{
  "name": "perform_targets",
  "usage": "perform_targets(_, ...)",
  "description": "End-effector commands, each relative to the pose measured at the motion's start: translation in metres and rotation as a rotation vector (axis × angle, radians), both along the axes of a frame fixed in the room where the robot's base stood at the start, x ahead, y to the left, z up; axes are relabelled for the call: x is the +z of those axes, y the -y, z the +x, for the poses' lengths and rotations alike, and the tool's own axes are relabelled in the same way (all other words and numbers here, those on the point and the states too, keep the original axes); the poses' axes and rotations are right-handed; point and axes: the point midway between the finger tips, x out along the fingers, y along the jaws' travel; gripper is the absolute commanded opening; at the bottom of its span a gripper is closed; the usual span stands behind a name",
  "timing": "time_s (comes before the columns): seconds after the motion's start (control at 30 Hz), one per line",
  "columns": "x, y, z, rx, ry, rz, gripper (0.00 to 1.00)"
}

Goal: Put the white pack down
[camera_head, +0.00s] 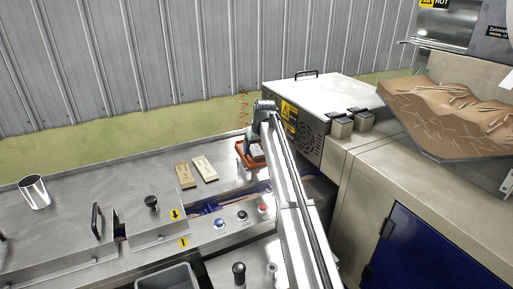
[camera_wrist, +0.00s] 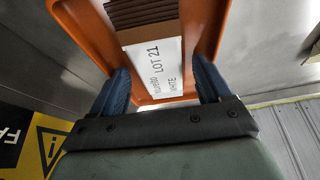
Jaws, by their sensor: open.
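The white pack (camera_wrist: 160,70), with a printed label reading LOT 21 and WHITE, lies in an orange tray (camera_wrist: 230,14) in the wrist view. Brown sticks (camera_wrist: 140,14) show at its far end. My gripper (camera_wrist: 161,75) is open, with one blue finger on each side of the pack's near end. I cannot tell whether the fingers touch it. In the head view my gripper (camera_head: 252,150) is low over the orange tray (camera_head: 240,153), and the arm hides much of the tray and the pack.
A brown pack (camera_head: 185,175) and a cream pack (camera_head: 205,169) lie on the steel counter left of the tray. A metal cup (camera_head: 34,192) stands far left. A vented machine (camera_head: 318,110) is close on the right. Buttons (camera_head: 242,215) and a lidded box (camera_head: 155,218) are in front.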

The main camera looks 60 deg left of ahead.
Motion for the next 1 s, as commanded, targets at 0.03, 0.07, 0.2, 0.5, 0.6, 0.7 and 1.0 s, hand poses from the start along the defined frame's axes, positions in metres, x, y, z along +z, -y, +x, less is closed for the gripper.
perform_targets(0.03,0.0,0.0,0.0,0.0,0.0,0.0,0.78)
perform_targets(0.07,0.001,0.0,0.0,0.0,0.0,0.0,0.78)
perform_targets(0.2,0.01,0.003,0.0,0.0,0.0,0.002,0.78)
perform_targets(0.5,0.058,0.023,-0.002,0.0,0.0,0.001,0.78)
perform_targets(0.6,0.075,0.03,-0.003,0.0,0.001,0.003,0.78)
perform_targets(0.7,0.089,0.036,-0.004,0.0,0.0,0.001,0.78)
perform_targets(1.0,0.112,0.045,-0.004,0.0,0.0,0.0,0.78)
